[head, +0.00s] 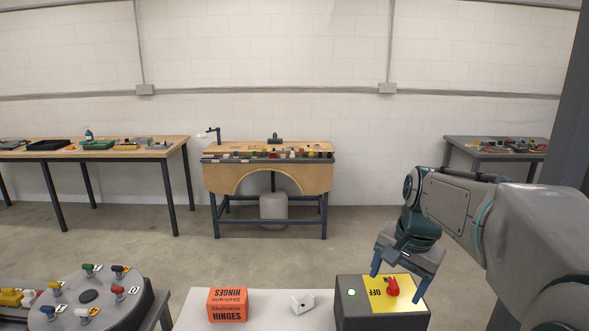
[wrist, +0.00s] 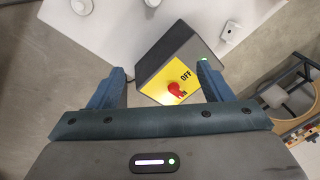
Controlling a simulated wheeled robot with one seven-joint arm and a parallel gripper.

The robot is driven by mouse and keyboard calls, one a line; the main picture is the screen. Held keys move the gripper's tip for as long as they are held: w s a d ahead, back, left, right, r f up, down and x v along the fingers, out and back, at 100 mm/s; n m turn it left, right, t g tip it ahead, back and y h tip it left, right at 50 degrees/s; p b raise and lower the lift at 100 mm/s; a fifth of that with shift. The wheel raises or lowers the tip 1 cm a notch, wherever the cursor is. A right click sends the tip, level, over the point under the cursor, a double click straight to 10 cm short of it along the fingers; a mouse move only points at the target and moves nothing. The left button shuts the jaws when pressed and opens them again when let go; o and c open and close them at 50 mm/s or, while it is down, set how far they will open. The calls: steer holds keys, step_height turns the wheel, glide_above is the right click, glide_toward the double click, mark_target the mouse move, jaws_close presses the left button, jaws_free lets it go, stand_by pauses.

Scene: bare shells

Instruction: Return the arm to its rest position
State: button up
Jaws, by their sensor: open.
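My gripper (head: 402,279) is at the lower right of the head view, fingers pointing down and spread apart. It is open with nothing between the fingers. Below it is a dark switch box (head: 353,311) with a yellow face, a red knob (head: 392,287) and a lit green lamp. The fingers overlap the box's face in the picture; I cannot tell whether they touch it. In the wrist view, the box (wrist: 152,66) and its red knob (wrist: 176,90) appear beyond and between the two open fingers (wrist: 160,88). My arm reaches in from the right.
A round grey board (head: 120,305) with coloured knobs is at lower left. Workbenches (head: 268,178) stand farther back, with open floor between.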

steer(key=s+a+f+n, duration=0.2)
steer(key=s+f+n, duration=0.1)
steer(key=s, duration=0.5)
steer(key=s+a+f+n+t, duration=0.1)
steer(key=s+a+f+n, duration=0.1)
steer(key=s+n, duration=0.3)
steer(key=s+f, duration=0.1)
steer(key=s, duration=0.1)
steer(key=shift+s+a+f+h, duration=0.15)
steer(key=shift+s+a+h, duration=0.2)
steer(key=shift+s+h, duration=0.05)
